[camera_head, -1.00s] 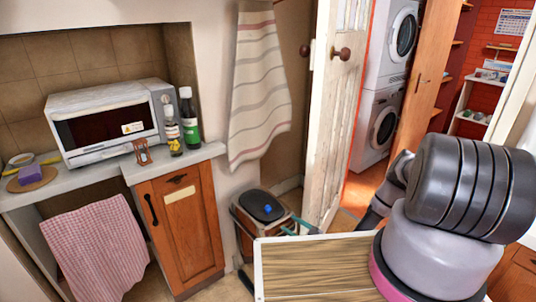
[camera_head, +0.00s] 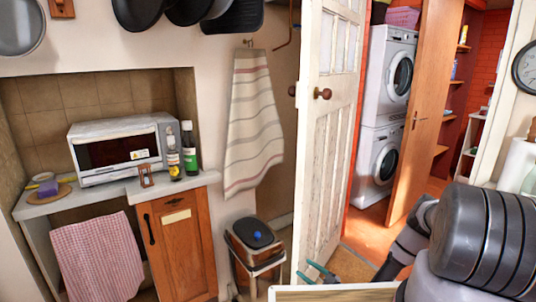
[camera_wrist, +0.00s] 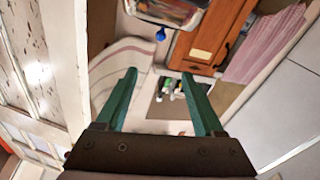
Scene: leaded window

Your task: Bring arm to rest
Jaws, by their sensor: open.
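My gripper (camera_head: 318,272) shows at the bottom middle of the head view, its teal fingers partly hidden behind my own body and arm. In the wrist view my gripper (camera_wrist: 159,75) has its two teal fingers apart with nothing held between them. My grey arm fills the lower right of the head view. The fingers are in front of the base of the white door (camera_head: 325,150), right of the bin (camera_head: 268,268). I cannot tell whether they touch anything.
A small blue object (camera_head: 258,236) sits on the bin's lid. A microwave (camera_head: 118,148) and bottles (camera_head: 190,150) stand on the counter (camera_head: 90,200). A striped towel (camera_head: 253,130) hangs on the wall. Stacked washers (camera_head: 385,120) stand beyond the open doorway, where floor is clear.

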